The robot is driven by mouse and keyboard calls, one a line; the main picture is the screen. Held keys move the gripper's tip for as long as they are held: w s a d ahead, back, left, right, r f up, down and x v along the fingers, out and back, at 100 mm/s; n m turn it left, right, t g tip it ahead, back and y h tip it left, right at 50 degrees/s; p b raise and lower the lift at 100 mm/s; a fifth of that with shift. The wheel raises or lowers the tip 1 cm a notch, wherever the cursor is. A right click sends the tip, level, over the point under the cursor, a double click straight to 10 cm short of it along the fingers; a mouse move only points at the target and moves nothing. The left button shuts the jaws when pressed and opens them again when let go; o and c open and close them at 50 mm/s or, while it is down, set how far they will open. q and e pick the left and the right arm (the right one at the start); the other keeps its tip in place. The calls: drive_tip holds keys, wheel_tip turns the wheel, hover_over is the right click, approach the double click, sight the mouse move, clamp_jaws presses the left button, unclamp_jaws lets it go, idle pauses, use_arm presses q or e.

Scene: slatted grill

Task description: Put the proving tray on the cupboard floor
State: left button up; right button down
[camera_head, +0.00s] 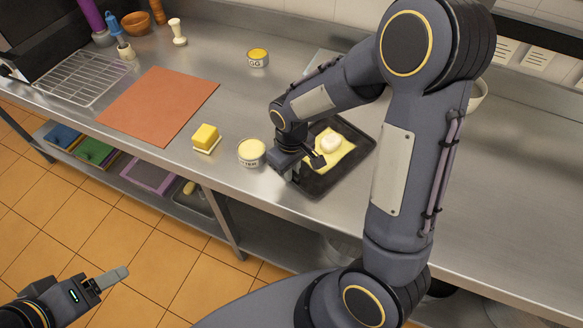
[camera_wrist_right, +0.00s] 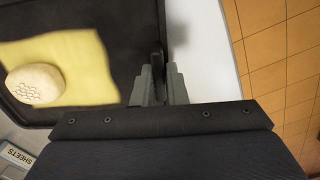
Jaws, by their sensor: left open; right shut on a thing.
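The proving tray, a dark rectangular tray (camera_head: 322,187), lies on the steel counter near its front edge. A yellow cloth (camera_head: 338,155) with a pale dough round (camera_head: 330,142) is on it. My right gripper (camera_head: 296,175) is shut on the tray's rim at its left side. In the wrist view, the fingers (camera_wrist_right: 159,82) close on the rim of the tray (camera_wrist_right: 125,18). My left gripper (camera_head: 112,280) is open and empty above the tiled floor, apart from the counter. A lower shelf (camera_head: 275,240) shows under the counter; I cannot tell if it is the cupboard floor.
A butter tub (camera_head: 251,153) and a yellow block (camera_head: 206,137) stand left of the tray. An orange mat (camera_head: 160,103) and a wire rack (camera_head: 85,78) lie further left. Blue, green and purple trays sit under the counter.

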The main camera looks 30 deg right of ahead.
drive_tip(key=shift+f, duration=0.15)
drive_tip(key=c, duration=1.5)
unclamp_jaws()
drive_tip(key=shift+o, duration=0.2)
